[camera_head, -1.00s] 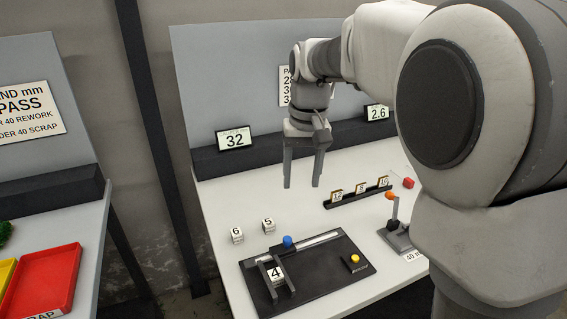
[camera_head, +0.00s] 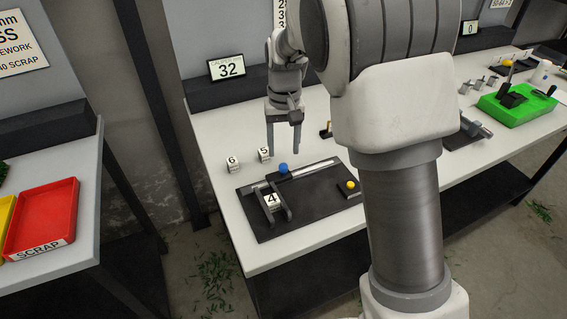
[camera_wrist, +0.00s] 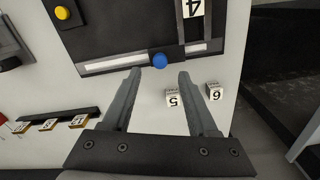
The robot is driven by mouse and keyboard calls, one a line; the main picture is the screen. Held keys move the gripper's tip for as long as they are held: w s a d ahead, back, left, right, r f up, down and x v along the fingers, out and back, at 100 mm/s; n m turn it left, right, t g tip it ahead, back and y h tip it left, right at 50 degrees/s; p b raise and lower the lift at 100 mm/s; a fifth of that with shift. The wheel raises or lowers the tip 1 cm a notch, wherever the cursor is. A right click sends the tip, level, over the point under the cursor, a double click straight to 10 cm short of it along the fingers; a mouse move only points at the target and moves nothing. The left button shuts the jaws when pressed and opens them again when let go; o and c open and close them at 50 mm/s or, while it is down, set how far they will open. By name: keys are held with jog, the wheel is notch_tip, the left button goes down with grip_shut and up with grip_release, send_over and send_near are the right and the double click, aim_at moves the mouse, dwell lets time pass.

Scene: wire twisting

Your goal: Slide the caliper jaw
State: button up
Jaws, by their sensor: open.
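The caliper (camera_head: 318,207) is a black plate with a pale rail (camera_head: 314,168) along its back edge, lying on the white table. A blue knob (camera_head: 283,168) sits at the rail on the sliding jaw (camera_head: 282,204). A white block marked 4 (camera_head: 270,201) lies between the jaws; I cannot tell whether both touch it. A yellow button (camera_head: 350,185) is at the plate's right. My gripper (camera_head: 283,152) is open and empty, pointing down above the table behind the blue knob. In the wrist view the blue knob (camera_wrist: 159,61) lies just beyond my fingertips (camera_wrist: 160,71).
Blocks marked 6 (camera_head: 233,164) and 5 (camera_head: 264,154) stand left of my fingers. A display (camera_head: 226,68) reading 32 stands on the back ledge. In the wrist view a dark rack (camera_wrist: 50,122) holds numbered blocks. A green fixture (camera_head: 520,108) is far right.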

aim_at(284, 165)
notch_tip(284, 165, down, 6)
jog(key=shift+r, duration=0.25)
grip_shut()
dwell(0.3)
dwell(1.1)
